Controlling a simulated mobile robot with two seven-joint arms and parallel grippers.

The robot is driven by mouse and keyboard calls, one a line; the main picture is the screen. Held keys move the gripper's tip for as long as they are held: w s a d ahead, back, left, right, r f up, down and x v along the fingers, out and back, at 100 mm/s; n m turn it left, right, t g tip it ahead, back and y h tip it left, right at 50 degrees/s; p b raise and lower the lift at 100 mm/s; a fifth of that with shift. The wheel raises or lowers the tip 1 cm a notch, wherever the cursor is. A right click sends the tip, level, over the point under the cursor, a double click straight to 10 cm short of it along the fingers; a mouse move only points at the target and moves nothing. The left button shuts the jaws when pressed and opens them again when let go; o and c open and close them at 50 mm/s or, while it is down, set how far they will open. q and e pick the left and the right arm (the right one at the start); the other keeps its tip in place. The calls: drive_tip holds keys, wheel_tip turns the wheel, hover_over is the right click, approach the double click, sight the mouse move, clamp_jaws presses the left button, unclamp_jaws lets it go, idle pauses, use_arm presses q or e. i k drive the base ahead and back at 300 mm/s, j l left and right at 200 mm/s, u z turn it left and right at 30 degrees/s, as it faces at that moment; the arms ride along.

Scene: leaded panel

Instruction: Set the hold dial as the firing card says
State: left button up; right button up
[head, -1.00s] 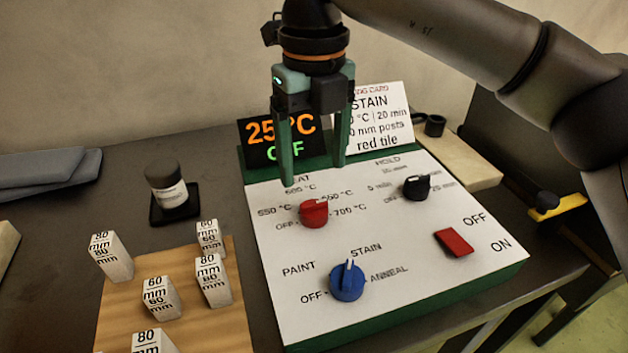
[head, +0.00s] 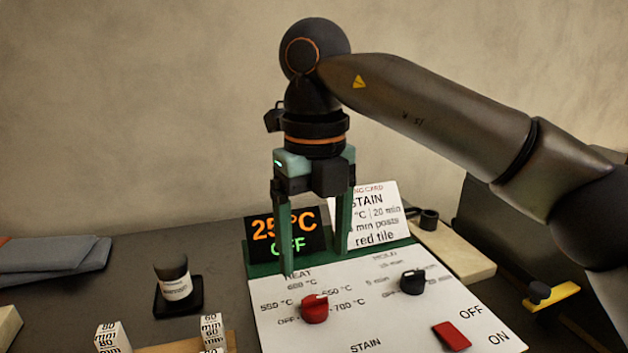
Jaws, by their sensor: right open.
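The black hold dial (head: 412,282) sits at the right of the white control panel (head: 375,318), with time marks around it. Its pointer setting is too small to read surely. The firing card (head: 372,218) stands behind the panel, partly hidden by my right gripper; "STAIN", "20 min", "mm posts" and "red tile" show. My right gripper (head: 312,265) points down, open and empty, above the panel's back edge, left of the hold dial and above the red heat dial (head: 314,308). My left gripper is out of view.
A display (head: 285,238) reads 25 °C and OFF. A red switch (head: 451,336) lies right of the dials. A jar (head: 173,279) stands on a black pad at left. Marked posts (head: 112,338) stand on a wooden board. A yellow-handled tool (head: 552,295) is at right.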

sight(413, 283)
drive_tip(key=k, duration=0.85)
